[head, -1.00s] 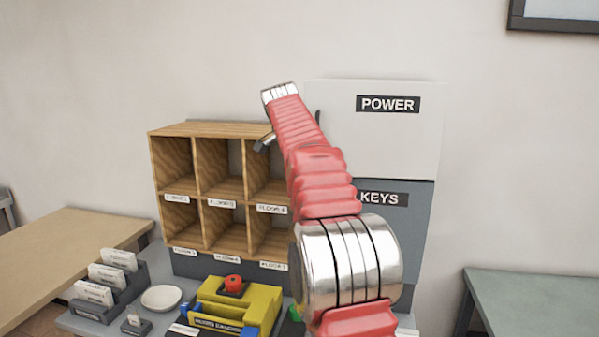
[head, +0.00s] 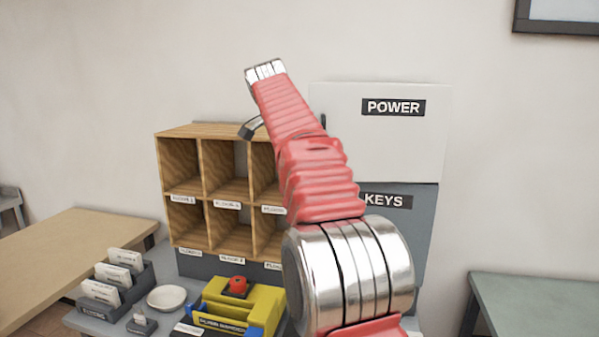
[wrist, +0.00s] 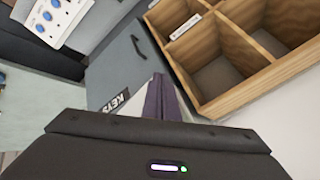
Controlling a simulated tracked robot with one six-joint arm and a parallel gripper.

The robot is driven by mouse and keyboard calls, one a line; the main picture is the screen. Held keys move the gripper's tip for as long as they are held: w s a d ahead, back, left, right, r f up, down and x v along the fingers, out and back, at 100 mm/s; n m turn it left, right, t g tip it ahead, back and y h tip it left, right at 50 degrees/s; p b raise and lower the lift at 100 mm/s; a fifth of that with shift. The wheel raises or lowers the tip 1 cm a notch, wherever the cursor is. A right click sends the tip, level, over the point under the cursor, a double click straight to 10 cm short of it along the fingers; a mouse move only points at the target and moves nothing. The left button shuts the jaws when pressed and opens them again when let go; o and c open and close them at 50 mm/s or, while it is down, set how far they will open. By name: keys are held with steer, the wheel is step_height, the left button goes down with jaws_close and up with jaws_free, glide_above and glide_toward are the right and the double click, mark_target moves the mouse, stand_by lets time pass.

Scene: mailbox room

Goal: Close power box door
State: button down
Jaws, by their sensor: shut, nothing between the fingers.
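The power box door (head: 385,150) is a white panel with a black POWER label, on the wall unit at the right in the head view. It looks flat to the front; I cannot tell whether it is fully flush. A dark handle shows at its left edge, partly behind my arm. In the wrist view my gripper (wrist: 167,98) is shut and empty, its dark purple fingers over a white surface beside the KEYS label.
Below is the grey keys door (head: 405,225), with its handle in the wrist view. A wooden pigeonhole shelf (head: 203,128) stands just left.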

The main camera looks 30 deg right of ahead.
steer(key=shift+s+a+r, duration=0.2)
steer(key=shift+a+r, duration=1)
steer(key=shift+r, duration=0.3)
steer(key=shift+s, duration=0.1)
steer(key=s+a+f+n+y, duration=0.1)
steer(key=s+a+f+n, duration=0.35)
steer(key=s+a, duration=0.3)
steer(key=s+a+f+n+y, duration=0.2)
steer(key=s+a+f+n, duration=0.1)
steer(key=s+a+n, duration=0.4)
steer(key=s+a+f+n+y, duration=0.1)
steer(key=s+a+f+n, duration=0.2)
steer(key=s+f, duration=0.7)
steer(key=s+a+f+n+y, duration=0.1)
steer(key=s+a+f+n, duration=0.3)
steer(key=s+f, duration=0.7)
steer(key=shift+a+f+t, duration=0.3)
steer(key=shift+a, duration=0.05)
